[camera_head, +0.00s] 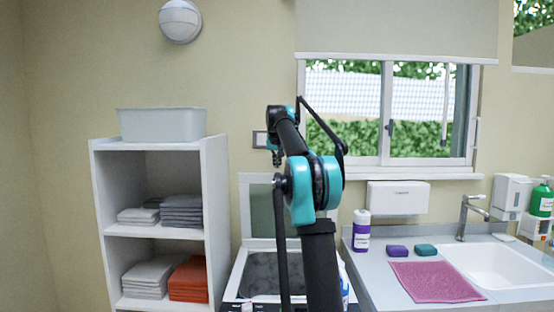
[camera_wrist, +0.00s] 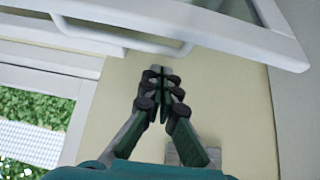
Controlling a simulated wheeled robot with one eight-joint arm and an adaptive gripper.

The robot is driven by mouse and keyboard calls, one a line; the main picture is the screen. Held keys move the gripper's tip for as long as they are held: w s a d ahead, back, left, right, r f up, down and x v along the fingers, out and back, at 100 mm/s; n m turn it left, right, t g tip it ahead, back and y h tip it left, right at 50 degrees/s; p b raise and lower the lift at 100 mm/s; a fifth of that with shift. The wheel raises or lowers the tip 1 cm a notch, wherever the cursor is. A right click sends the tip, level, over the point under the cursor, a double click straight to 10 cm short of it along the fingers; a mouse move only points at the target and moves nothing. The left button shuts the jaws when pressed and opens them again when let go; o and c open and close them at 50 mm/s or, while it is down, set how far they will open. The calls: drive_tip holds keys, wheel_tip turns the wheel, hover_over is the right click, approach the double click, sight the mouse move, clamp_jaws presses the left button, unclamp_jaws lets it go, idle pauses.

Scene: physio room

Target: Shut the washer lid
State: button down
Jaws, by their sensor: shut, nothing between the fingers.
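The washer (camera_head: 239,272) stands at the bottom middle of the head view, partly hidden behind my arm. Its lid (camera_head: 260,215) is raised upright against the wall, with a white frame and a greenish panel. In the wrist view a white-framed glazed panel, which looks like the lid (camera_wrist: 250,42), crosses the top right. My gripper (camera_wrist: 161,77) is shut and empty, its fingertips together and apart from that frame. In the head view my gripper (camera_head: 277,160) is small and dark, pointing down just above the lid's top edge.
A white shelf (camera_head: 218,220) with folded towels and a grey bin (camera_head: 162,125) stands left. A counter (camera_head: 375,285) with a bottle (camera_head: 361,231), sponges, a pink cloth (camera_head: 435,282) and a sink (camera_head: 490,262) lies right. A wall plate (camera_head: 259,139) and a window are behind.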

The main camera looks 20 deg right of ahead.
drive_tip(key=shift+x, duration=1.9)
drive_tip(key=shift+s, duration=0.1)
